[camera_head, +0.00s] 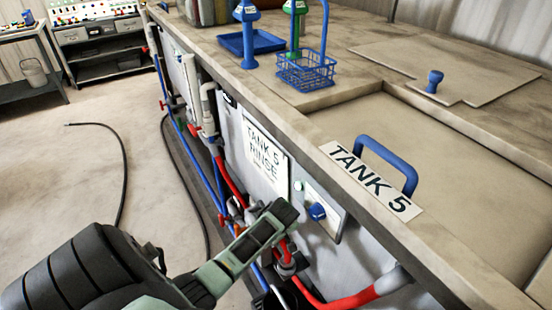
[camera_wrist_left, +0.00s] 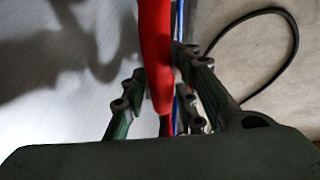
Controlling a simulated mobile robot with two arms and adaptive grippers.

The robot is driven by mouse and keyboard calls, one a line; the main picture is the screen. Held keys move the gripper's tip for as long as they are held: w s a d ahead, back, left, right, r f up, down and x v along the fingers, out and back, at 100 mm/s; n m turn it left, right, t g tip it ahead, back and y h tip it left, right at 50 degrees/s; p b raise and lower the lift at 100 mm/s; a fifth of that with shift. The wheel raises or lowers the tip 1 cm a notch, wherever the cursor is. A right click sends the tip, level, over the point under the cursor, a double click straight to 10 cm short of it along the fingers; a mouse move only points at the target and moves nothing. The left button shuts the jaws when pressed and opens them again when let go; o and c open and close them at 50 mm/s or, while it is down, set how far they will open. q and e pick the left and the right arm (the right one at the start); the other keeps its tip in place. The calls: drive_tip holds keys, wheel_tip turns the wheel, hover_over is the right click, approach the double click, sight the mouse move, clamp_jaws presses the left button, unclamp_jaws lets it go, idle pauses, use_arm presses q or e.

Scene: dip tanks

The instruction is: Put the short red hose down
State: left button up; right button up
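A red hose (camera_head: 231,178) hangs from a fitting on the tank's front face. Its middle is hidden behind my left gripper (camera_head: 270,225), and red shows again just below the fingertips. In the left wrist view, a red hose (camera_wrist_left: 155,45) runs down between the fingers of my left gripper (camera_wrist_left: 162,95), one finger on each side. Whether the fingers press on it is unclear. Another red length (camera_head: 345,301) curves near the bottom edge to a grey pipe end. My right gripper is out of view.
The bench with the TANK 5 lid (camera_head: 450,150) fills the right. Blue pipes (camera_head: 196,165) and a valve knob (camera_head: 317,211) line its front. A black hose (camera_head: 123,165) lies on the open floor at left. A wire basket (camera_head: 305,72) stands on the bench.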

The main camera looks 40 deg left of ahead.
use_arm(q)
drive_tip(key=shift+o, duration=0.9)
drive_tip(key=shift+r, duration=0.15)
drive_tip(key=shift+d+r, duration=0.1)
drive_tip(key=shift+r, duration=0.15)
drive_tip(key=p+v, duration=0.1)
drive_tip(key=v, duration=1)
drive_tip(key=shift+s+r+p, duration=0.15)
drive_tip(key=shift+s+p, duration=0.1)
drive_tip(key=shift+p, duration=0.05)
drive_tip(key=shift+d, duration=0.1)
